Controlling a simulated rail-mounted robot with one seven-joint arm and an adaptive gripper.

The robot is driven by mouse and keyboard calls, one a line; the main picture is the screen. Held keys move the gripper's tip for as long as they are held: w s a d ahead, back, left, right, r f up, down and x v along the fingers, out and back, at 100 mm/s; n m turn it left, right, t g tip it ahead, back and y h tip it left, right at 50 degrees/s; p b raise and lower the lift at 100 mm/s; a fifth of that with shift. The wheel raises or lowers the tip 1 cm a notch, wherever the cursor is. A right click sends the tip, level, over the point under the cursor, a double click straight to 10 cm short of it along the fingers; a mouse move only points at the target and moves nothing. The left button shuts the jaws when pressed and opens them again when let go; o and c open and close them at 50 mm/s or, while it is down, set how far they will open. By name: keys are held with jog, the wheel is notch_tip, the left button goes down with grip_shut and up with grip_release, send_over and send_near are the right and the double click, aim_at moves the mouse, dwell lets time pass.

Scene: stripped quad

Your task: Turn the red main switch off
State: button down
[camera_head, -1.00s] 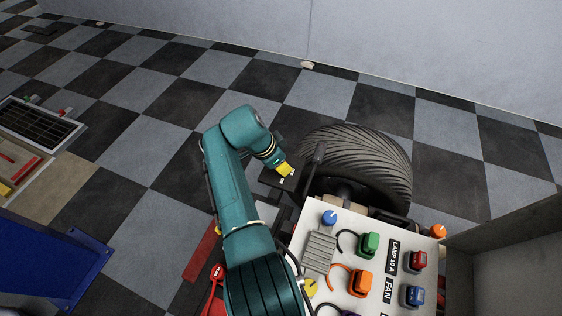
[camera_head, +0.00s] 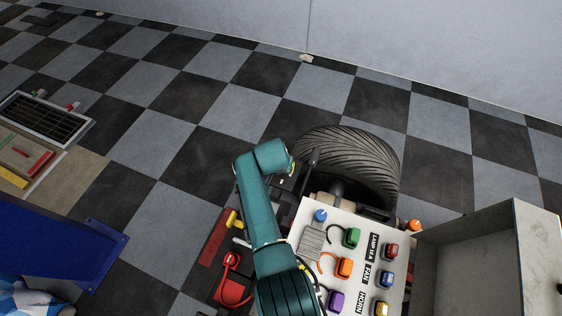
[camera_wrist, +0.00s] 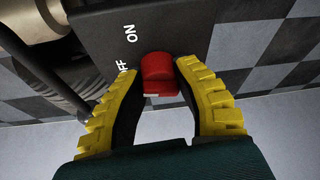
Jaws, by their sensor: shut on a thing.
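The red main switch (camera_wrist: 158,72) shows in the wrist view on a dark plate (camera_wrist: 100,30) lettered ON and, partly covered, OFF. Its red knob lies between the two yellow-padded fingers of my gripper (camera_wrist: 160,78), beside the lettering. My gripper is shut on the knob. Which word the knob points to, I cannot tell. In the head view the dark plate (camera_head: 283,183) lies by the tyre. My wrist and gripper are over it there and hide the switch.
A large black tyre (camera_head: 350,160) stands just beyond the plate. A white panel (camera_head: 330,232) with coloured switches lies at lower right, beside an open grey box (camera_head: 475,250). A red can (camera_head: 232,292) and yellow-handled tool (camera_head: 235,219) lie left of my arm.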

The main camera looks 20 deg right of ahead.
jog(key=shift+s+f+n+y+p, duration=0.2)
jog(key=shift+n+y+p, duration=0.3)
jog(key=shift+n, duration=0.7)
jog(key=shift+f, duration=0.15)
jog(key=c, duration=0.7)
grip_release()
jog(key=shift+w, duration=0.15)
jog(key=shift+r, duration=0.25)
jog(key=shift+r, duration=0.2)
jog(key=v, duration=1.1)
jog(key=shift+s+a+r, duration=0.1)
jog(key=shift+s+r, duration=0.05)
jog(key=shift+s, duration=0.15)
